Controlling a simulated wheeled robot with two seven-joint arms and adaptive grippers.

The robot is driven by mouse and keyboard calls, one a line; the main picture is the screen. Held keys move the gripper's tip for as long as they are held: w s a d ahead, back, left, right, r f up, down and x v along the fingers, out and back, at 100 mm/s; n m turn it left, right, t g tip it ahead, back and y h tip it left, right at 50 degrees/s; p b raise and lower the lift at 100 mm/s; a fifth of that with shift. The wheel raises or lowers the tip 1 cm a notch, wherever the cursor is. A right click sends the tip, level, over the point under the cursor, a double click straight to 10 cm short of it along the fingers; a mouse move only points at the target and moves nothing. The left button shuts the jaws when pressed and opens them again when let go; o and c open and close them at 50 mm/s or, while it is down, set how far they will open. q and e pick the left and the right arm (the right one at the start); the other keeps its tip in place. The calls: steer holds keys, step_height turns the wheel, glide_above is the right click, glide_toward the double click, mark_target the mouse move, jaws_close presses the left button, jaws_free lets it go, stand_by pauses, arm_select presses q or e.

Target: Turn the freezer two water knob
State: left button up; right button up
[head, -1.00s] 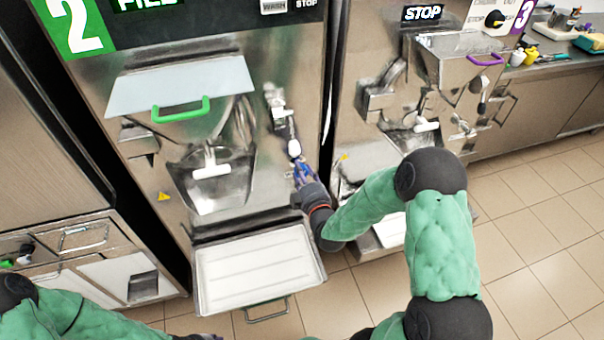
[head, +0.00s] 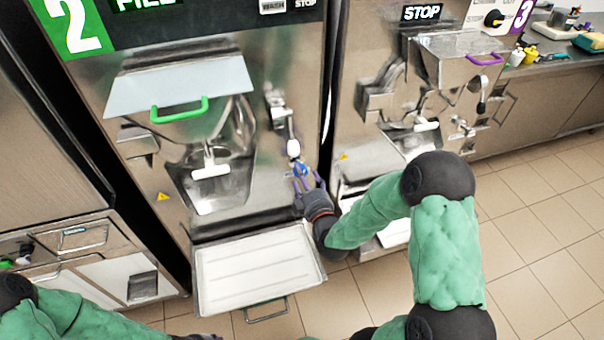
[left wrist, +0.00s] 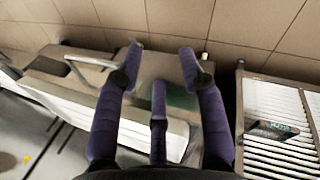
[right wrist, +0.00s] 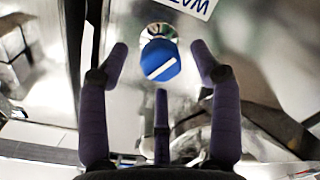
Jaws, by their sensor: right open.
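Freezer two (head: 180,110) is the steel machine with the green 2 sign in the head view. Its water knob is blue with a white bar (right wrist: 161,60) and sits on the steel front below part of a label. In the head view the blue knob (head: 300,170) shows just beyond my right gripper (head: 309,182). In the right wrist view my right gripper (right wrist: 160,65) is open, its fingers spread on either side of the knob, with no clear contact. My left gripper (left wrist: 163,65) is open and empty in the left wrist view.
A white tray (head: 205,275) sticks out at the front of freezer two. A white-tipped handle (head: 293,147) is just above the knob. Freezer three (head: 400,90) stands close on the right. Tiled floor (head: 540,230) is clear at the right.

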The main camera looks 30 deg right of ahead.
steer(key=v, duration=0.9)
steer(key=shift+s, duration=0.3)
steer(key=shift+a, duration=0.15)
